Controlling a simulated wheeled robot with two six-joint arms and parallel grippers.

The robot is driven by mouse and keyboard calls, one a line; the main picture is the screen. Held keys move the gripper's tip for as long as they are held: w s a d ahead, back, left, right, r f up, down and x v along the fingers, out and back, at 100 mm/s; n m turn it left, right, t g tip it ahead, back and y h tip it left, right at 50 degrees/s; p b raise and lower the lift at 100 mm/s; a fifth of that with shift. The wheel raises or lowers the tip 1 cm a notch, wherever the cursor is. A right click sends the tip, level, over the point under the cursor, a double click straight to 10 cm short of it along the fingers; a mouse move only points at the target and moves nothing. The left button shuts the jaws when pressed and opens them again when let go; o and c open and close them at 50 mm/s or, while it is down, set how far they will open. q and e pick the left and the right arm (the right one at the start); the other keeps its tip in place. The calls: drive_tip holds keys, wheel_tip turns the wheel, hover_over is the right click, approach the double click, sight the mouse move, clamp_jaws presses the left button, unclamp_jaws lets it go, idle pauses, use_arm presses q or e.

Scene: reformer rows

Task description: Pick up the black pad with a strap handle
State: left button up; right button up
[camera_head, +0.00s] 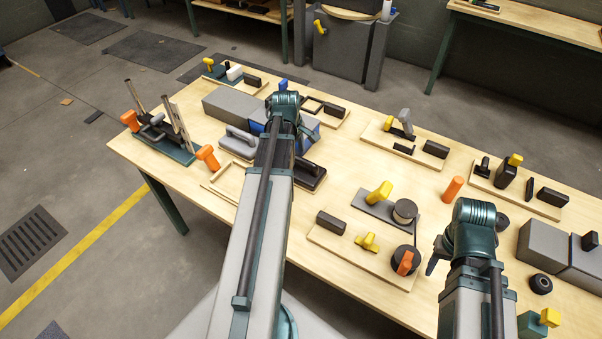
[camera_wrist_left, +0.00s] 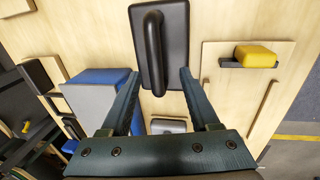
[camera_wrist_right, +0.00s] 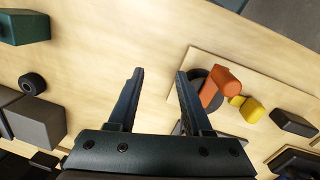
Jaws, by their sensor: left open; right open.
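The black pad (camera_wrist_left: 180,45) with its arched black strap handle (camera_wrist_left: 154,50) lies flat on the wooden table, in the upper middle of the left wrist view. In the head view the pad (camera_head: 313,178) shows right of my left arm, which hides part of it. My left gripper (camera_wrist_left: 159,78) is open, its fingertips on either side of the near end of the handle in the picture; whether they touch it I cannot tell. My right gripper (camera_wrist_right: 160,73) is open and empty over bare table.
A grey pad with a handle (camera_head: 240,141) lies left of my left arm. A blue-and-grey box (camera_wrist_left: 97,95) is left of the black pad, and a board with a yellow block (camera_wrist_left: 257,57) is right. An orange piece (camera_wrist_right: 219,88) stands right of my right gripper.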

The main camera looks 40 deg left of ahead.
sight(298, 157)
use_arm(q)
drive_tip(key=f+b, duration=0.1)
drive_tip(key=w+f+b, duration=0.1)
drive_tip(key=f+b, duration=0.2)
drive_tip(key=f, duration=0.1)
drive_tip(key=shift+w+a+b, duration=0.1)
drive_tip(key=shift+w+b, duration=0.2)
drive_tip(key=shift+b, duration=0.05)
use_arm(e)
wheel_tip(298, 157, down, 5)
drive_tip(key=shift+r, duration=0.1)
use_arm(q)
drive_tip(key=shift+r, duration=0.1)
clamp_jaws()
idle(0.6)
